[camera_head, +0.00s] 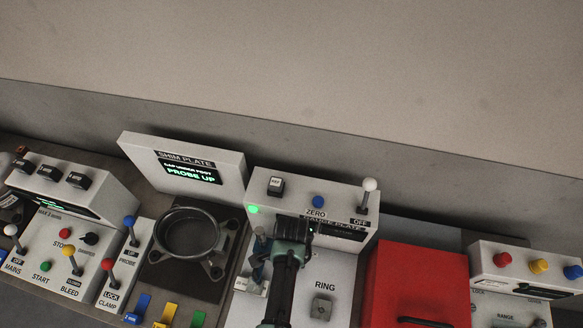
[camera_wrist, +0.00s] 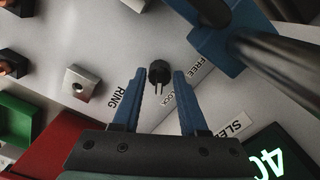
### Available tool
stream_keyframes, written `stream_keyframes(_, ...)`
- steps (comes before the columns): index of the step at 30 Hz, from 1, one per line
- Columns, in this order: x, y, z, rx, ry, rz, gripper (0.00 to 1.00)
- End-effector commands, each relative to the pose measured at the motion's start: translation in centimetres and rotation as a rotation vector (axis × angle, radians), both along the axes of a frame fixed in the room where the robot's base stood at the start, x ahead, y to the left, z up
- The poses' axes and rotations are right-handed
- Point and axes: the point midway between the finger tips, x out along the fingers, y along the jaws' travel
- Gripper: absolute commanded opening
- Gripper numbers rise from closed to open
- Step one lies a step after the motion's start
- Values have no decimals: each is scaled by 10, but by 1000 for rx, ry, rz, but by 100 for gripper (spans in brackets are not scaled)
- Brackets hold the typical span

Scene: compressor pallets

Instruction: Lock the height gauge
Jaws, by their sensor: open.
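The gauge panel (camera_head: 330,263) is a light grey face with a RING label and an upright box behind it. In the wrist view, a small round black knob (camera_wrist: 159,71) with a pale pointer line sits on this panel. Labels FREE (camera_wrist: 214,72) and LOCK (camera_wrist: 177,103) stand to its right, the latter partly covered. My gripper (camera_wrist: 158,75) is open, with its blue fingertips on either side of the knob. I cannot tell whether they touch it. In the head view my arm hides the knob. A blue block (camera_wrist: 222,42) with a dark cylinder is at the upper right.
A square metal boss (camera_wrist: 82,80) is beside the RING label; it also shows in the head view (camera_head: 322,308). A red box (camera_head: 415,285) stands right of the panel. A white-knobbed lever (camera_head: 368,195) rises behind. A dark ring fixture (camera_head: 188,235) lies left.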

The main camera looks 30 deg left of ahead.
Motion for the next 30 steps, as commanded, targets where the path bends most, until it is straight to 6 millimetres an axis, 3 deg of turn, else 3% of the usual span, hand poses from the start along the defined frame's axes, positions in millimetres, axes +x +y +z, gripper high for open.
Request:
stream_keyframes(8,1,0,23,1,-4,0,42)
stream_keyframes(24,1,0,115,1,-4,-1,42)
stream_keyframes(30,0,0,128,1,-1,-1,42)
